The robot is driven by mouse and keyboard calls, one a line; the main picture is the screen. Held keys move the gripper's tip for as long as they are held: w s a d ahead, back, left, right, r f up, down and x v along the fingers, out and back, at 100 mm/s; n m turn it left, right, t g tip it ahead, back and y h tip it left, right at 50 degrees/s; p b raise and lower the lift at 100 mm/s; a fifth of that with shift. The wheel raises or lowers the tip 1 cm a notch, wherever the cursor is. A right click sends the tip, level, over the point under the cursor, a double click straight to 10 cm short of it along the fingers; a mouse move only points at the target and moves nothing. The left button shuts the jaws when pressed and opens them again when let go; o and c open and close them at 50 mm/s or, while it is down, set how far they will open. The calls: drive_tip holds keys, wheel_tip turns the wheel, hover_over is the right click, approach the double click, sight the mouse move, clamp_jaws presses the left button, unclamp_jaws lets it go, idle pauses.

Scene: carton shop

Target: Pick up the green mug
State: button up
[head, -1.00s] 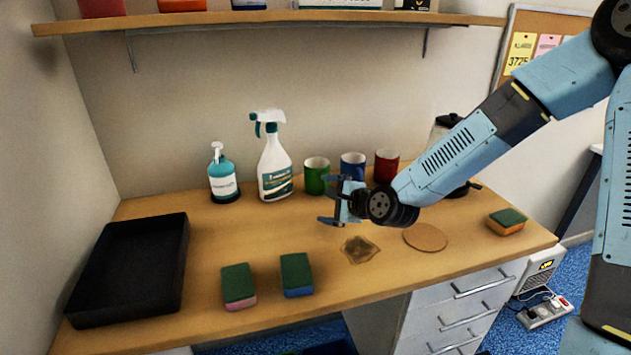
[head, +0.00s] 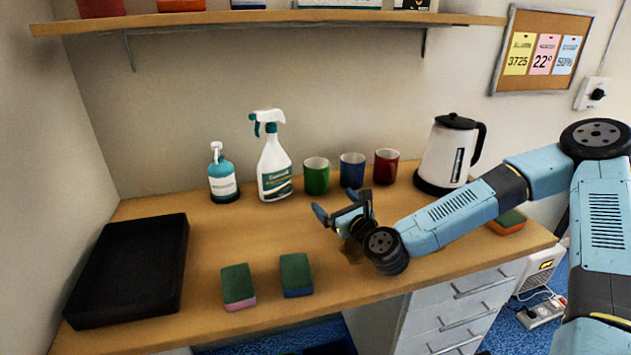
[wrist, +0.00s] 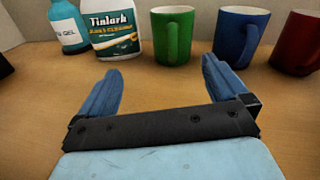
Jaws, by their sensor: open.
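The green mug (head: 316,176) stands upright near the back of the wooden counter, between the white spray bottle and the blue mug. In the wrist view the green mug (wrist: 172,36) is ahead of my gripper, its handle facing the camera. My gripper (head: 336,211) is open and empty, low over the counter in front of the mugs and apart from them. In the wrist view my gripper's two blue fingers (wrist: 160,85) are spread, with bare counter between them and the green mug beyond. No mug is between the fingers.
A blue mug (head: 352,170) and a red mug (head: 386,166) stand right of the green one. A spray bottle (head: 274,172) is close on its left, with a gel bottle (head: 223,180) beyond. A kettle (head: 450,152), two front sponges (head: 238,287) and a black tray (head: 130,270) are around.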

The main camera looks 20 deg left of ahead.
sight(321, 180)
drive_tip(key=shift+w+d+m+t+h, duration=0.3)
drive_tip(key=shift+d+m+t, duration=0.15)
drive_tip(key=shift+m, duration=0.55)
drive_tip(key=shift+w, duration=0.1)
drive_tip(key=x, duration=1.3)
drive_tip(key=shift+w, duration=0.25)
drive_tip(key=shift+c, duration=0.2)
drive_tip(key=c, duration=1)
drive_tip(key=shift+c, duration=0.5)
drive_tip(key=shift+r, duration=0.1)
